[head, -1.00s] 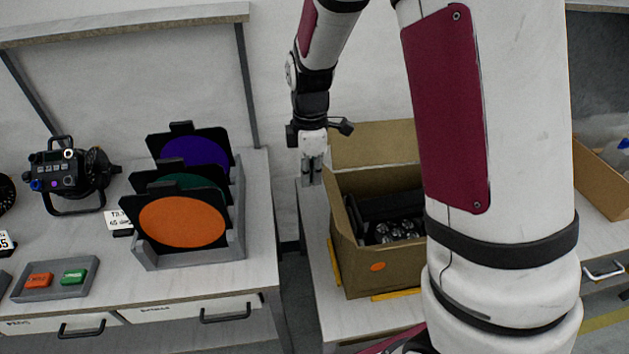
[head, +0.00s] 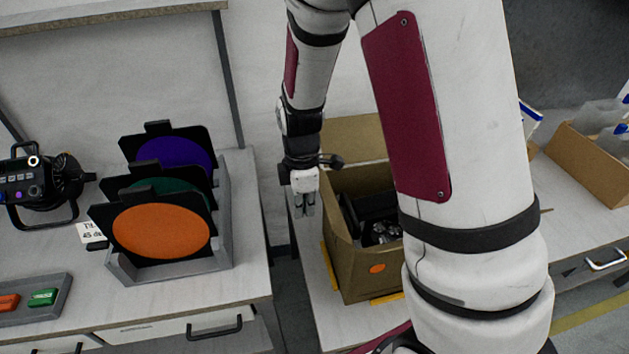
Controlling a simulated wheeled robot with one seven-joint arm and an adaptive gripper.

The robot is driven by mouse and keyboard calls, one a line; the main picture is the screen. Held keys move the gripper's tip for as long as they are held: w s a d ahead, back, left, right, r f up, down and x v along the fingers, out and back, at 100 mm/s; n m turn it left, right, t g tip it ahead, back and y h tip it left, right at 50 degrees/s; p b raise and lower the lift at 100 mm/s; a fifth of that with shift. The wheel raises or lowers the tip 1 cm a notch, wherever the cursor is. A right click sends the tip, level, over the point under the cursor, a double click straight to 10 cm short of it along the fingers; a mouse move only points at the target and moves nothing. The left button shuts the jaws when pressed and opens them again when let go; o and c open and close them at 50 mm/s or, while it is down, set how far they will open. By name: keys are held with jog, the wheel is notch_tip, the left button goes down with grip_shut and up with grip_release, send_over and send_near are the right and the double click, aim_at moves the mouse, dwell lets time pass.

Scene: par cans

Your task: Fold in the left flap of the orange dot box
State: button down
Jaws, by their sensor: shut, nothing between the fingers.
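The orange dot box (head: 362,284) is an open brown carton on the middle table, with an orange dot (head: 377,268) on its front. Its back flap (head: 352,140) stands up behind the opening. I cannot clearly make out the left flap; the box's left side shows below and right of my gripper. My gripper (head: 304,212) is shut and empty, pointing down just left of the box's upper left edge. I cannot tell whether it touches the box. A black lamp with round lenses (head: 380,232) lies inside. My arm hides the box's right part.
A grey rack (head: 222,255) with orange, green and purple filters stands on the left table. Yellow marks (head: 386,298) show on the table by the box. A gap separates the two tables. Another open carton (head: 590,165) stands at right.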

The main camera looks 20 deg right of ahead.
dwell(0.3)
jog(key=shift+s+d, duration=0.25)
jog(key=shift+d, duration=1)
jog(key=shift+s+d, duration=0.25)
jog(key=shift+d, duration=0.95)
jog(key=shift+s+d, duration=0.25)
jog(key=shift+d, duration=1)
jog(key=a+r+p, duration=0.3)
jog(key=r+p, duration=0.2)
jog(key=r, duration=0.7)
jog(key=shift+w+p, duration=0.35)
jog(key=shift+a, duration=0.1)
notch_tip(320, 180, up, 15)
jog(key=m+t, duration=0.3)
jog(key=m, duration=0.4)
send_over(335, 211)
jog(key=s+a, duration=0.5)
jog(key=s, duration=0.3)
jog(key=s+a+r+m+t, duration=0.1)
jog(key=s+r+m, duration=0.2)
jog(key=s, duration=0.3)
jog(key=s+r+m+t, duration=0.1)
jog(key=s+r+m, duration=0.2)
jog(key=s+m, duration=0.2)
jog(key=shift+s+a+m+t, duration=0.3)
jog(key=shift+s+a+m, duration=0.1)
jog(key=shift+s, duration=0.8)
